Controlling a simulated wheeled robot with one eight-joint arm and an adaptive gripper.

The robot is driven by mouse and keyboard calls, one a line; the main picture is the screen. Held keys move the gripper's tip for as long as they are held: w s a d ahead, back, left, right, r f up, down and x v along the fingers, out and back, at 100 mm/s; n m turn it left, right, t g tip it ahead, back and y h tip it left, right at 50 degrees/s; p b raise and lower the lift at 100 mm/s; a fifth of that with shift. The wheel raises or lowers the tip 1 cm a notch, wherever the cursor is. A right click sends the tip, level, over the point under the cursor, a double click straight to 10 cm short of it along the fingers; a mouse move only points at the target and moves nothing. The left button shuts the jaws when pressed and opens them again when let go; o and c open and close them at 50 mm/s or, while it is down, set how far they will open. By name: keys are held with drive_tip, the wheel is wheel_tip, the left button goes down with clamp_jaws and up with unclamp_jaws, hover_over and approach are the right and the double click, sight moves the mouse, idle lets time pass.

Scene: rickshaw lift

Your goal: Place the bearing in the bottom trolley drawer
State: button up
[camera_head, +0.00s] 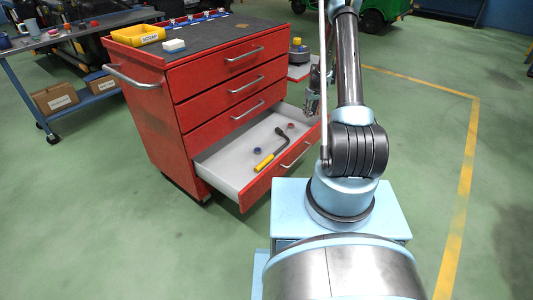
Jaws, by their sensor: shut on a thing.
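The bottom trolley drawer (222,168) is pulled open on the red trolley (150,120). Its pale inside holds a yellow-handled tool (268,158), a small blue ring-like piece (258,150) and a small reddish piece (290,126). My gripper (311,106) is near the drawer's far right end, pointing down. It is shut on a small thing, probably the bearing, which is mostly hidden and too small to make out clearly. I cannot tell its exact height over the drawer.
The upper drawers (235,87) are shut. A yellow bin (139,35) and a white block (174,46) sit on the trolley top. A red-edged stand (300,71) with a round part is behind. A workbench with boxes is at left; green floor is clear at right.

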approach(308, 129)
drive_tip(key=shift+m, duration=0.3)
drive_tip(key=s, duration=0.1)
drive_tip(key=s+a+f, duration=0.1)
drive_tip(key=s, duration=0.2)
drive_tip(key=shift+s+a+f, duration=0.15)
drive_tip(key=shift+f, duration=2.65)
drive_tip(key=o, duration=1.1)
drive_tip(key=shift+c, duration=0.2)
